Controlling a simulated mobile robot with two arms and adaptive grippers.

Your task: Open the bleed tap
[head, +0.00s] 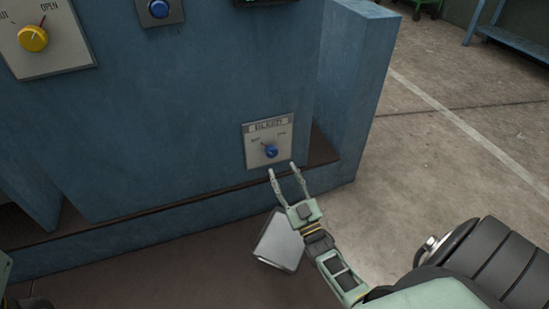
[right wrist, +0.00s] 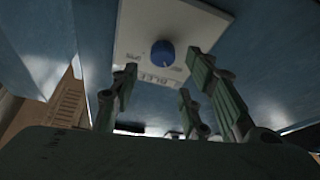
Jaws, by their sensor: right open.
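The bleed tap is a small blue knob (head: 271,151) on a pale label plate (head: 256,161) low on the blue wall, near its right end. The plate has a title strip on top and a small mark at each side of the knob. A short red pointer shows at the knob's upper left. My right gripper (head: 281,169) is open and empty, its fingertips just below the knob and apart from it. The right wrist view shows the blue knob (right wrist: 162,53) ahead, beyond the spread fingers (right wrist: 160,84). My left gripper is not in view.
A yellow knob (head: 33,38) on a plate marked OPEN and a blue button (head: 159,9) sit higher up at the left. A blue upright (head: 352,90) juts out right of the tap. A light grey flat object (head: 279,242) shows beside my right arm.

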